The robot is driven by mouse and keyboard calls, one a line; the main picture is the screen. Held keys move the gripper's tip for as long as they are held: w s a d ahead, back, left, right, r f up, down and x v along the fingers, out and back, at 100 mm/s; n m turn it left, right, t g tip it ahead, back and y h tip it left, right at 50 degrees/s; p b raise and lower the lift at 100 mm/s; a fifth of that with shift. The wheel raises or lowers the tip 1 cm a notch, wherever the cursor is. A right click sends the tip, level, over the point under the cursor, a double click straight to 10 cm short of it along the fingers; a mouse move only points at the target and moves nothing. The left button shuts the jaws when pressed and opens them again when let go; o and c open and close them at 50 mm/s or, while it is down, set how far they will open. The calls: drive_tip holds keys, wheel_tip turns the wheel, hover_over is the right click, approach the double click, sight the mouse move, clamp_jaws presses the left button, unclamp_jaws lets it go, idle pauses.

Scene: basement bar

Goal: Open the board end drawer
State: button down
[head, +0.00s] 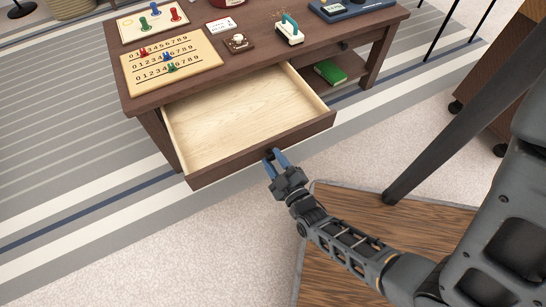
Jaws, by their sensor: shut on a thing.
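The drawer (268,149) at the left end of the dark wooden table's front is pulled well out. Its pale wooden inside is empty. My gripper (274,158) is at the middle of the drawer's front, with its blue fingers closed there. It appears shut on the drawer's handle, which the fingers mostly hide. The table top (262,57) above carries game boards, including a cribbage-like board (170,62) with numbers and coloured pegs.
A second board with pegs (152,18), a small brown box (238,42) and a teal-handled stamp-like thing (289,30) stand on the table. A green book (329,72) lies in the open space right of the drawer.

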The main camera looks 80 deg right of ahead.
drive_tip(key=c, duration=0.7)
unclamp_jaws()
drive_tip(key=shift+c, duration=0.2)
drive_tip(key=v, duration=0.7)
drive_tip(key=shift+s+a+p, duration=0.2)
drive_tip(key=shift+a+p, duration=0.1)
drive_tip(key=shift+p, duration=0.1)
